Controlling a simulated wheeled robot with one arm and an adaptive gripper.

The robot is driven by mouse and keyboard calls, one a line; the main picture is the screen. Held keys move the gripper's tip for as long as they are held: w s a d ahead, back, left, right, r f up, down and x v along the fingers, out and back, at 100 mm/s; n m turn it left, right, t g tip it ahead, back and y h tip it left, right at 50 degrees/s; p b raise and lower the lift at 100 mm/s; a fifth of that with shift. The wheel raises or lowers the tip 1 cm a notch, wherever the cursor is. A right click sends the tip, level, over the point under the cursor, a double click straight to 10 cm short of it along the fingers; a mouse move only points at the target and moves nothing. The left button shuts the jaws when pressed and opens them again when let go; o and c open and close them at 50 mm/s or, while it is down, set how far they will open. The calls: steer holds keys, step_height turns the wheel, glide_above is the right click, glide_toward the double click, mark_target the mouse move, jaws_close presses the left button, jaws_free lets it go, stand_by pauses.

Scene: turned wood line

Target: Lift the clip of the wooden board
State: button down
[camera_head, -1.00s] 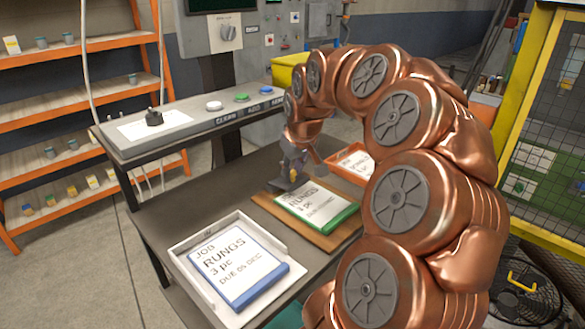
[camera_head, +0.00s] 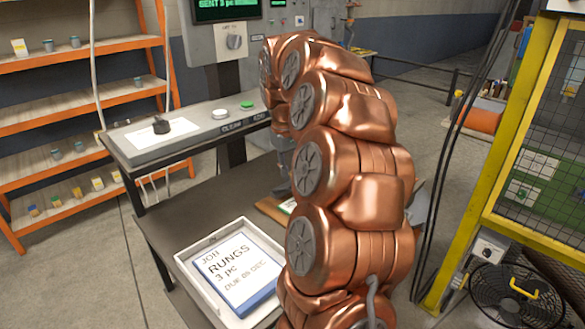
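The wooden board (camera_head: 270,208) lies on the dark table, with only its left end showing. A sliver of the white and green card (camera_head: 288,206) on it shows beside my copper arm. The board's clip is hidden behind my arm. My gripper (camera_head: 284,188) is mostly hidden behind the arm; a grey part of it shows above the board's left end. I cannot see its fingertips clearly, nor whether it touches the clip.
A white tray (camera_head: 184,256) with a blue-edged job card (camera_head: 240,268) sits at the table's front. A yellow-framed cage (camera_head: 470,220) stands at right.

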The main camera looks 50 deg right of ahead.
mark_target(285, 185)
steer(key=shift+w+r+g, duration=0.1)
steer(key=shift+w+g, duration=0.2)
steer(key=shift+g, duration=0.1)
steer(key=c, duration=0.9)
jaws_free()
steer(key=shift+c, duration=0.2)
steer(key=shift+r, duration=0.1)
step_height(285, 185, up, 12)
steer(key=a, duration=0.1)
steer(key=shift+w+a+f, duration=0.2)
steer(key=shift+w+a, duration=0.05)
steer(key=shift+a, duration=0.15)
steer(key=shift+c, duration=0.2)
